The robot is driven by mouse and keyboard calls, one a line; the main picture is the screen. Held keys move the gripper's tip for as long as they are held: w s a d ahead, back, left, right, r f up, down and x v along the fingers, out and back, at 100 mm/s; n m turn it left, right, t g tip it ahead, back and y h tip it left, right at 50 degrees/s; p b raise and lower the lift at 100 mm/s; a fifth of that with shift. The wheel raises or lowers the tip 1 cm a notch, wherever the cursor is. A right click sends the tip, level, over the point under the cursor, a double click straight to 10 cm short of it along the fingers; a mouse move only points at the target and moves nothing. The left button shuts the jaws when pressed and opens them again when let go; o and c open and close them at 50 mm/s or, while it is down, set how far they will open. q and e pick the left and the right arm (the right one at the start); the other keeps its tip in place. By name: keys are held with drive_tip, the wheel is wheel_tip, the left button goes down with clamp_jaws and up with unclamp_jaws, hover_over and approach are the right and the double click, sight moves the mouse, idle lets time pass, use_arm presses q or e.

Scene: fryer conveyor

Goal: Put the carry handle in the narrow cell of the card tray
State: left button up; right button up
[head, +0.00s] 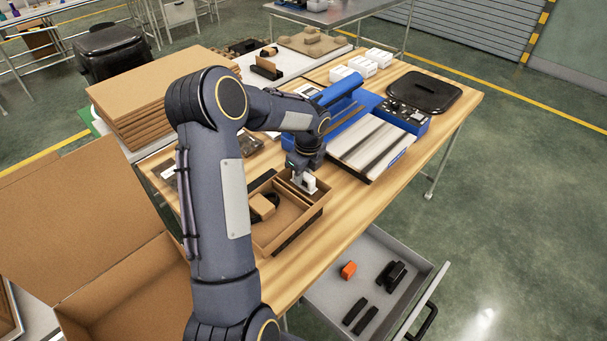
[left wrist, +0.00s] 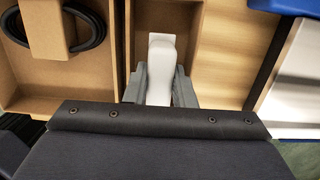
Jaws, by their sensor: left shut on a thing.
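The carry handle is white and stands between the fingers of my left gripper (head: 303,180), which is shut on it. The white handle (head: 310,184) shows at the right end of the card tray, and in the left wrist view (left wrist: 161,65) it lies between the two grey fingers. The brown card tray (head: 301,222) sits on the wooden table. Its narrow cell (left wrist: 172,14) is under and around the handle in the left wrist view. I cannot tell whether the handle touches the cell floor. The fingers hide part of the handle. My right gripper is out of view.
The tray's wide cell holds a black coiled cable (left wrist: 94,30) with a card piece (left wrist: 46,25). A blue machine (head: 345,110) stands behind the tray. An open drawer (head: 330,300) holds an orange block and several black parts. A large open carton (head: 100,220) is at left.

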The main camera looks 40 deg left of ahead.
use_arm(q)
drive_tip(key=shift+f, duration=0.3)
drive_tip(key=shift+f, duration=0.15)
drive_tip(key=o, duration=0.7)
